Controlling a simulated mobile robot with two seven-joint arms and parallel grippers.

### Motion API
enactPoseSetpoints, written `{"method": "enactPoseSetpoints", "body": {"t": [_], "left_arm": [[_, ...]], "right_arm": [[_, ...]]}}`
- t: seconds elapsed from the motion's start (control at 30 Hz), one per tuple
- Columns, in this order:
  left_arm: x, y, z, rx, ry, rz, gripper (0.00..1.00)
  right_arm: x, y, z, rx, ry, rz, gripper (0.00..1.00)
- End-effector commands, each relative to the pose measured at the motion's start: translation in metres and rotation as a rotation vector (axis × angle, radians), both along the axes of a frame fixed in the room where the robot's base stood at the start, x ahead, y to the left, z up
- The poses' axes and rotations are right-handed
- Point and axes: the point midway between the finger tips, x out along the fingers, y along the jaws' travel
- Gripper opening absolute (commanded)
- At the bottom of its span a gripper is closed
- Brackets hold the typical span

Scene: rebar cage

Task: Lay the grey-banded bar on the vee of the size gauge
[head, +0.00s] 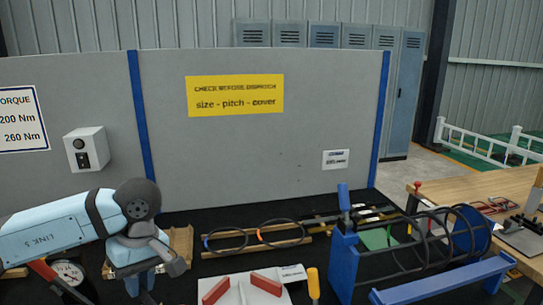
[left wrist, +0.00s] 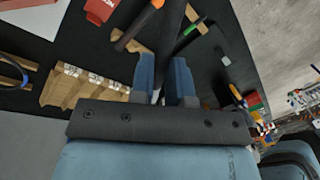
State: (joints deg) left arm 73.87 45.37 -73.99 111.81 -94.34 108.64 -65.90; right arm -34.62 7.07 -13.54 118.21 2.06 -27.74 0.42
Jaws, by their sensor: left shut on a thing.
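My left gripper (head: 140,284) is low at the front left of the bench in the head view. In the left wrist view its two blue fingers (left wrist: 163,75) are shut on a dark bar (left wrist: 172,28), which runs away from me between them. I cannot make out a grey band on it. What looks like the size gauge (head: 242,291) is a pale plate with two red blocks slanted toward each other as a vee, to the right of the gripper. The vee looks empty and its front is cut off by the frame. My right gripper is not in view.
A wooden rack (head: 180,243) stands behind my gripper; a labelled rack (left wrist: 82,86) shows in the left wrist view. Black hoops lie on wooden strips (head: 258,247). An orange-handled tool (head: 313,284) stands beside the gauge. A blue frame with a coiled cage (head: 343,262) blocks the right.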

Motion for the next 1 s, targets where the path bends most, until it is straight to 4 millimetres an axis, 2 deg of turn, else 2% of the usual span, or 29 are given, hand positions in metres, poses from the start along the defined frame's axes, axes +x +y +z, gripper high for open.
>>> {"method": "enactPoseSetpoints", "body": {"t": [0.2,0.43,0.47,0.5,1.0], "left_arm": [[-0.001,-0.002,-0.009,0.001,-0.003,-0.461,0.00],[-0.002,0.000,-0.018,0.001,-0.002,-0.837,0.00],[-0.002,-0.001,-0.015,-0.001,-0.002,-0.869,0.00],[-0.004,-0.001,-0.006,-0.005,0.002,-0.861,0.00],[-0.019,-0.003,0.034,-0.008,0.003,-0.858,0.00]], "right_arm": [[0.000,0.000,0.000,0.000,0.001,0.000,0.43],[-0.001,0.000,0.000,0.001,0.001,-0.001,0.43],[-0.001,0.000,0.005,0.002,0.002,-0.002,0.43],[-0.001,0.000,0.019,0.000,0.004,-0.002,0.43],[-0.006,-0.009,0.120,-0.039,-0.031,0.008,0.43]]}}
